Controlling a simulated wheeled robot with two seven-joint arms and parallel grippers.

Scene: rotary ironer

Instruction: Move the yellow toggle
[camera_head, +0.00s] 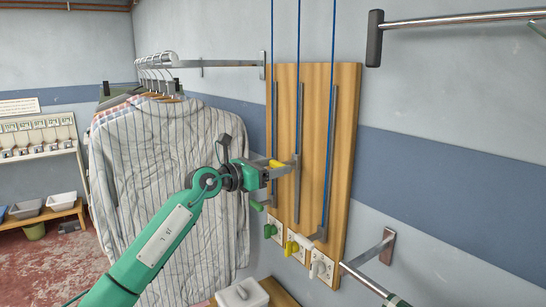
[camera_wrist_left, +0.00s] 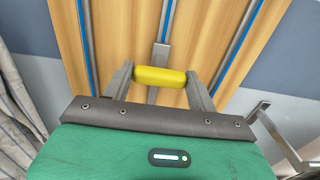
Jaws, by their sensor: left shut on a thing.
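The yellow toggle (camera_head: 276,163) is a short yellow bar on a metal arm at the wooden board, and it stands higher than the green lever. In the left wrist view, the yellow toggle (camera_wrist_left: 159,77) lies crosswise between the two grey fingers. My left gripper (camera_head: 281,168) comes from the lower left and is shut on it. The gripper also shows in the left wrist view (camera_wrist_left: 160,84), with one finger at each end of the bar. My right gripper is not in view.
The wooden board (camera_head: 346,110) carries blue cords and grey rails. A green lever (camera_head: 256,206) sits lower left of the toggle. Green, yellow and white knobs (camera_head: 318,269) line the board's foot. Striped shirts (camera_head: 150,150) hang close left. A metal bar (camera_head: 460,19) juts out upper right.

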